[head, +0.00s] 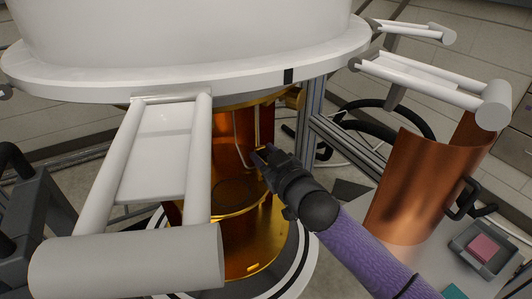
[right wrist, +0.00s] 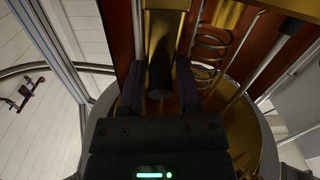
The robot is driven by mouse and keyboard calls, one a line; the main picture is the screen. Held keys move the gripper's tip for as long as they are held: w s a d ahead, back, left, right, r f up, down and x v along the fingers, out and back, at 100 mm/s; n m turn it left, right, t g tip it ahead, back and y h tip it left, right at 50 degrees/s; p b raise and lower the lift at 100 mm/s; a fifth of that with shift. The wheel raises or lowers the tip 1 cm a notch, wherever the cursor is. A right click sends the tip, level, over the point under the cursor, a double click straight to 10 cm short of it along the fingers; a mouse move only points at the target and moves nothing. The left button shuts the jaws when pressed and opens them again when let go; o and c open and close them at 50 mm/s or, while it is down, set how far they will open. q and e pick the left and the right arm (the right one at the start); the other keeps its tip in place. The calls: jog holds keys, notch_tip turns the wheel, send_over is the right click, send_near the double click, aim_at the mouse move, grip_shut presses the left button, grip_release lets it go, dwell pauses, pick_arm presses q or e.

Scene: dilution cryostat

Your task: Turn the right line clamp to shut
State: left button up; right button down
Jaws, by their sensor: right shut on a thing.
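My right gripper (head: 262,157) reaches in from the lower right on a purple-sleeved arm, up to the copper and gold column under the white vessel. My left gripper is not in view.
A white vessel flange (head: 200,78) overhangs the column, and a white two-bar frame (head: 155,150) juts forward at left. A coiled tube (right wrist: 211,45) runs close to the right finger. A copper shell (head: 408,190) and a tray with a pink block (head: 483,247) stand at right.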

aim_at(262, 149)
jog(key=g+p, duration=0.1)
jog(key=p, duration=0.1)
jog(key=w+r+g+h+p, duration=0.1)
jog(key=p, duration=0.2)
jog(key=shift+a+p, duration=0.3)
jog(key=shift+a, duration=0.05)
jog(key=shift+w+a+f+g+h+p, duration=0.1)
jog(key=shift+w+g+h+p, duration=0.1)
jog(key=shift+g+h+p, duration=0.15)
jog(key=shift+w+a+f+g+h, duration=0.1)
jog(key=shift+w+f+g+h, duration=0.05)
jog(key=shift+f+g+h, duration=0.1)
jog(key=shift+w+a+f+g+h, duration=0.25)
jog(key=shift+g+h, duration=0.15)
jog(key=shift+g, duration=0.1)
jog(key=shift+w+a+f+g+h+b, duration=0.1)
jog(key=shift+w+f+g+h+b, duration=0.15)
jog(key=shift+g+b, duration=0.35)
jog(key=shift+h, duration=0.25)
jog(key=shift+r+b, duration=0.1)
jog(key=shift+b, duration=0.2)
